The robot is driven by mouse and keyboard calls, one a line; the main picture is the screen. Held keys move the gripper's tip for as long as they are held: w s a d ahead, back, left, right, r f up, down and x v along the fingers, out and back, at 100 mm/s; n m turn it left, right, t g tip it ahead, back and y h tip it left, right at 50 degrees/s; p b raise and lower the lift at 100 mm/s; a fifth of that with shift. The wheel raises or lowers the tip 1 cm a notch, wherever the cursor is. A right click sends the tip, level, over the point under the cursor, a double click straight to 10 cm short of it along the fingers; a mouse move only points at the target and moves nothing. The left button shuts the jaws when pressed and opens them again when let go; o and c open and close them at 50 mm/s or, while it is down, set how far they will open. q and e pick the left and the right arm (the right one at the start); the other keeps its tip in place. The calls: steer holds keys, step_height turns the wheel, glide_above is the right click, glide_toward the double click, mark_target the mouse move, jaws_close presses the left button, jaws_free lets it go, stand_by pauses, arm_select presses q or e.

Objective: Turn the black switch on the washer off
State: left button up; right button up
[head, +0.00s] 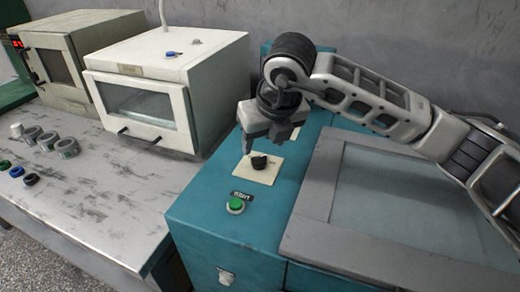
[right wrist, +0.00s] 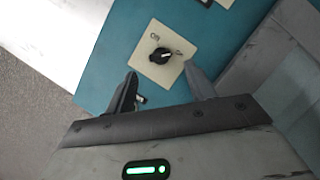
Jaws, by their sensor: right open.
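The black switch (head: 260,162) is a rotary knob on a cream square plate (head: 262,174) on top of the teal washer (head: 205,215). My right gripper (head: 258,145) is just above and behind the switch in the head view. In the right wrist view its two fingers (right wrist: 163,88) are spread, with the knob beyond the tips and nothing between them. My left gripper is not in view.
A green button (head: 236,204) with a black label sits in front of the switch. A grey-framed glass lid (head: 405,210) is to the right. A white oven (head: 165,85), an older beige oven (head: 60,65) and several tape rolls (head: 67,147) stand on the worn table (head: 90,205) at left.

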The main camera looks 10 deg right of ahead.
mark_target(259, 157)
steer(key=x, duration=0.5)
steer(key=shift+w+f, duration=0.1)
steer(key=shift+f, duration=0.2)
steer(key=c, duration=1)
